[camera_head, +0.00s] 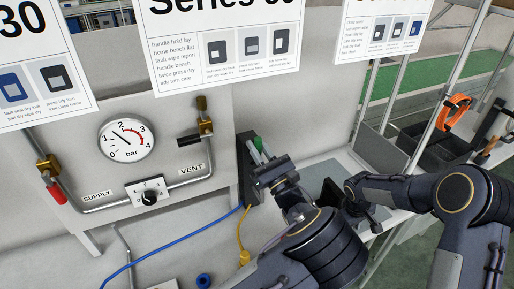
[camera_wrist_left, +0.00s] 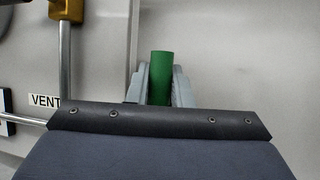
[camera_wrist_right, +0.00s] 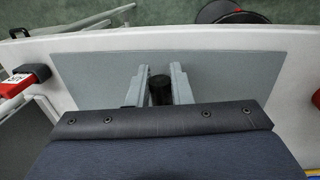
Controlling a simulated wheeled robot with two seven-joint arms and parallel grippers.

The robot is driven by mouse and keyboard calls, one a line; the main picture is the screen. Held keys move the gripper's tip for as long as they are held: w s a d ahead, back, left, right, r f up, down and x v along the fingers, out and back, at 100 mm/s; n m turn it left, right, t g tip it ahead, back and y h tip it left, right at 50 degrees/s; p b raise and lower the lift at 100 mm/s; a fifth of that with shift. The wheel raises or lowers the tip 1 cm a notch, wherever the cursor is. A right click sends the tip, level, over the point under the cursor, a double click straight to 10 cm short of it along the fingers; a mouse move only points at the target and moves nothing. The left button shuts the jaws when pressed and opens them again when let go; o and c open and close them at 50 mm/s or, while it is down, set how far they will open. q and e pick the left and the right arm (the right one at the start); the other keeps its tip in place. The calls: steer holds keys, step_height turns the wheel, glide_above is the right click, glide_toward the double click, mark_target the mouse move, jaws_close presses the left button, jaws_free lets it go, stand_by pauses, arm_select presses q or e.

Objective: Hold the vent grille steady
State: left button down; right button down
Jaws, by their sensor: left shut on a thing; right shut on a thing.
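A green cylinder (camera_wrist_left: 161,78) stands between the fingers of my left gripper (camera_wrist_left: 160,84), which is shut on it in front of a light grey wall. In the head view its green end (camera_head: 258,144) shows beside a dark upright panel (camera_head: 245,168). My left arm hides much of that area. My right gripper (camera_wrist_right: 160,88) is shut on a black cylindrical piece (camera_wrist_right: 160,88) above a grey mat; in the head view this grip is mostly hidden. No vent grille can be clearly made out; I cannot tell whether the dark panel is it.
A gauge (camera_head: 126,140), a black knob (camera_head: 149,197) and pipes marked SUPPLY and VENT are on the wall panel at left. A blue hose (camera_head: 175,236) and yellow cable (camera_head: 243,240) run below. A red-and-black object (camera_wrist_right: 28,80) lies at the white bench's left edge.

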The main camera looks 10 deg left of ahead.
stand_by(0.3)
arm_select(q)
steer(key=c, duration=1.3)
jaws_free()
steer(key=shift+d, duration=0.1)
steer(key=v, duration=1.2)
steer(key=shift+f, duration=0.15)
arm_select(e)
steer(key=c, duration=1.2)
jaws_free()
steer(key=shift+c, duration=0.2)
